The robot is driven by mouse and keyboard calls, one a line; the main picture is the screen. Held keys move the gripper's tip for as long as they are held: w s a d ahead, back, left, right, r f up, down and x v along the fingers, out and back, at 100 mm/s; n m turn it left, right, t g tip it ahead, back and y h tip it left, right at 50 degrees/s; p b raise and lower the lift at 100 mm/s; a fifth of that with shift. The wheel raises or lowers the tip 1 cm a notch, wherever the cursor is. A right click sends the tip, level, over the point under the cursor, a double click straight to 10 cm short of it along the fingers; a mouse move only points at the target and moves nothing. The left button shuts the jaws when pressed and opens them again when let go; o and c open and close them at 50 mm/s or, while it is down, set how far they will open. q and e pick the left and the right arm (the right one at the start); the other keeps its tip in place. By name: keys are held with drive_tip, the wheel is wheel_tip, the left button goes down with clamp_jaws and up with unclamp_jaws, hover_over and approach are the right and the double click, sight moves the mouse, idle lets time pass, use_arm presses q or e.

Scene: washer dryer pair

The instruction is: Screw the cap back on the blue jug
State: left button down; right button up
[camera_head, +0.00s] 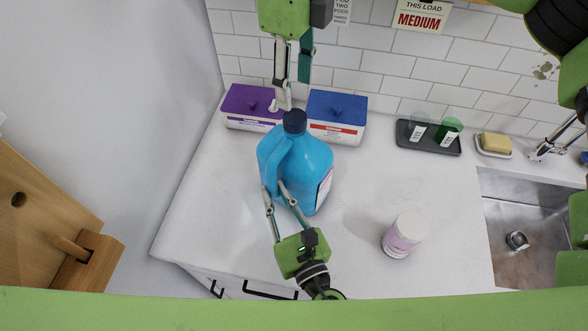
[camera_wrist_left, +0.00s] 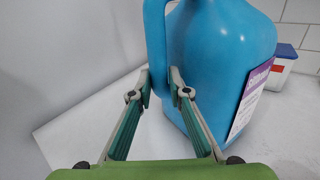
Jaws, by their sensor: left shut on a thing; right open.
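The blue jug (camera_head: 308,172) stands upright on the white counter, its handle to the left and its label to the right. The dark blue cap (camera_head: 294,121) sits on the jug's mouth; I cannot tell how tightly. My left gripper (camera_head: 274,187) is shut on the jug's handle; the left wrist view shows its fingertips (camera_wrist_left: 159,84) on either side of the handle's lower part, next to the jug's body (camera_wrist_left: 225,65). My right gripper (camera_head: 292,93) is open and points down from the top, its fingers just above or behind the cap; contact cannot be told.
A purple-lidded box (camera_head: 248,101) and a blue-lidded box (camera_head: 338,106) stand behind the jug. A white bottle (camera_head: 404,234) stands front right. A dark tray (camera_head: 428,138) with two cups, soap (camera_head: 495,143) and a sink (camera_head: 525,225) are further right. The counter's middle is clear.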

sight(295, 117)
drive_tip(key=n, duration=0.5)
drive_tip(key=shift+n, duration=0.3)
drive_tip(key=n, duration=2.4)
drive_tip(key=shift+n, duration=0.4)
drive_tip(key=shift+f, duration=4)
